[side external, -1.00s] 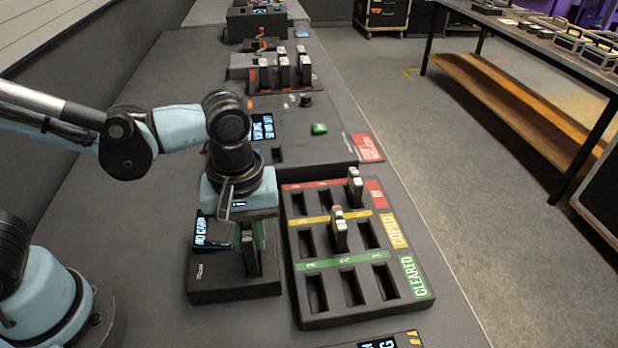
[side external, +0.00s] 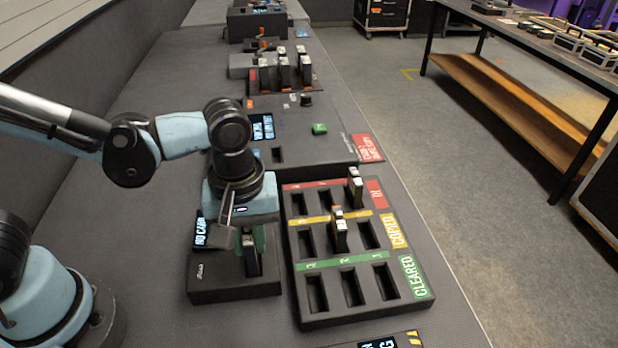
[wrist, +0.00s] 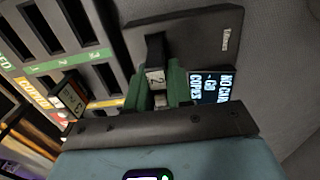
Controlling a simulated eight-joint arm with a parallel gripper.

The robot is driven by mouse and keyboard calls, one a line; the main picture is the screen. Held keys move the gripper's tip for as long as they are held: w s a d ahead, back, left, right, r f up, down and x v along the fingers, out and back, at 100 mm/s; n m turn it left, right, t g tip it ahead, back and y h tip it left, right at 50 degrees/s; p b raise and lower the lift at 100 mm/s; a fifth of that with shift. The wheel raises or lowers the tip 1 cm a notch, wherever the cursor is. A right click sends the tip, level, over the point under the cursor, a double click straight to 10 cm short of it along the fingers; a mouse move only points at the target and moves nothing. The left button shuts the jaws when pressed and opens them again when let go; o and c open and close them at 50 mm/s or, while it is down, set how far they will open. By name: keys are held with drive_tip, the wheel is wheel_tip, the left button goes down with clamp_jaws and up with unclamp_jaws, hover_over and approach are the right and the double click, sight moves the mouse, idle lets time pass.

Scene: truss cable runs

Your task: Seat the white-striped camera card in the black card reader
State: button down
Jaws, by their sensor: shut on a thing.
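The black card reader (side external: 220,291) sits on the bench below my gripper. Its screen reads NO CARD, and the reader also shows in the wrist view (wrist: 205,33). My gripper (side external: 256,242) points down over the reader, with green fingers shut on a dark card (side external: 251,262). In the wrist view, the card (wrist: 155,52) stands between the fingers (wrist: 160,88), with a pale label marked 2. The card's lower end meets the reader's slot area; how deep it sits is hidden. I cannot make out a white stripe.
A black rack (side external: 318,318) with red, yellow and green rows stands close to the right of the reader. Cards stand in its red row (side external: 355,186) and yellow row (side external: 339,232); the green row is empty. More equipment (side external: 285,72) stands farther along the bench.

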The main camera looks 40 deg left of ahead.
drive_tip(key=shift+f, duration=0.7)
idle(0.6)
drive_tip(key=c, duration=0.9)
unclamp_jaws()
drive_tip(key=shift+o, duration=0.2)
drive_tip(key=shift+o, duration=1.3)
drive_tip(key=shift+r, duration=3.75)
